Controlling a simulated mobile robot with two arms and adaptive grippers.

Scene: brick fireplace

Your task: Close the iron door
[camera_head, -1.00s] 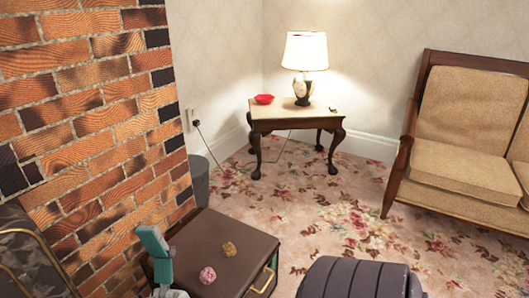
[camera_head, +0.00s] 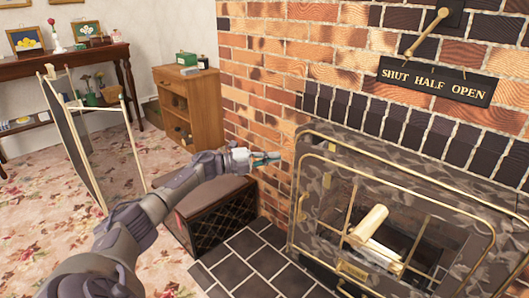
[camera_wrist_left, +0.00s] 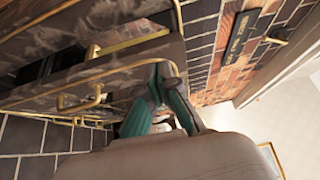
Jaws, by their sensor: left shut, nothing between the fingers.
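The fireplace front (camera_head: 400,180) is mottled dark iron with brass rails and thin brass bars, at the right of the head view. Behind the bars a pale log (camera_head: 370,222) shows in a dark firebox; I cannot tell how far the iron door stands open. A brass lever (camera_head: 427,32) sits above a "SHUT HALF OPEN" sign (camera_head: 435,82). My left gripper (camera_head: 270,157), with teal fingers, is shut and empty just left of the iron front, before the bricks. In the left wrist view its fingers (camera_wrist_left: 160,80) overlap the iron and brass front; contact is unclear.
A dark box (camera_head: 215,215) stands on the floor below my left forearm, beside black hearth tiles (camera_head: 265,262). A folding screen (camera_head: 85,150) stands at the left. A wooden cabinet (camera_head: 190,100) and a dark side table (camera_head: 60,60) line the back wall. Carpet lies between.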

